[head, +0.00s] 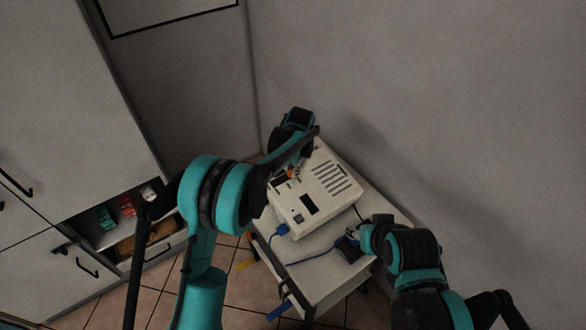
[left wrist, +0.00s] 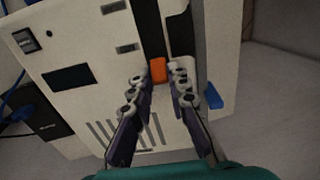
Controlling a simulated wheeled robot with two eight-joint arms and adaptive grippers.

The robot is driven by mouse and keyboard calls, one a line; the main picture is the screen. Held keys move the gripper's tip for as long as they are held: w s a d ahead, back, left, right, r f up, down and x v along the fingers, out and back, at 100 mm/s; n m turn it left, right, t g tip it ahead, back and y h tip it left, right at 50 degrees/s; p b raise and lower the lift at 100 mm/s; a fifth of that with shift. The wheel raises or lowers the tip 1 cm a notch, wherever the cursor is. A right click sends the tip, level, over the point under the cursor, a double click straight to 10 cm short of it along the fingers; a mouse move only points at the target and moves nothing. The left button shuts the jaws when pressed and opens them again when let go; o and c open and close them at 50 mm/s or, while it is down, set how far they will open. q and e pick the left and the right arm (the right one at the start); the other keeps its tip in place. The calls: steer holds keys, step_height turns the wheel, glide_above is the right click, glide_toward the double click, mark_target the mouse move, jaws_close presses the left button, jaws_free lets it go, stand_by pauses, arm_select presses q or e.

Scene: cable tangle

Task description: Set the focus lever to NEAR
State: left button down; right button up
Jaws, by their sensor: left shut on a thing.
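A white box-shaped device (head: 330,187) with dark slots stands on a small cart. Its orange lever (left wrist: 158,70) sits at a dark slot in the left wrist view and shows as a small orange spot in the head view (head: 291,175). My left gripper (left wrist: 161,77) has one fingertip on each side of the orange lever and is shut on it. NEAR markings cannot be read in either view. My right gripper (head: 353,234) is at the cart's right side, close to a black block (head: 348,249); its fingers are too small and dark to judge.
A blue plug (head: 281,231) is at the device's front, and a blue cable (head: 312,257) runs over the cart top (head: 325,277). A wall stands close behind and right. An open cabinet shelf (head: 106,238) with small items is at left.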

arm_select(q)
steer(key=shift+s+a+r+t+h+b, duration=0.2)
steer(key=shift+s+a+t+h+b, duration=0.25)
steer(key=shift+a+h, duration=0.4)
steer(key=shift+s+a+r+m+t+h+b, duration=0.15)
steer(key=shift+s+a+t+h+b, duration=0.35)
steer(key=shift+h, duration=0.25)
steer(key=shift+s+a+f+m+t+h+b, duration=0.1)
steer(key=shift+s+a+m+t+h+b, duration=0.05)
steer(key=shift+s+a+t+h+b, duration=0.45)
steer(key=shift+w, duration=0.2)
steer(key=shift+s, duration=0.1)
steer(key=shift+s+a, duration=0.15)
steer(key=shift+a, duration=0.15)
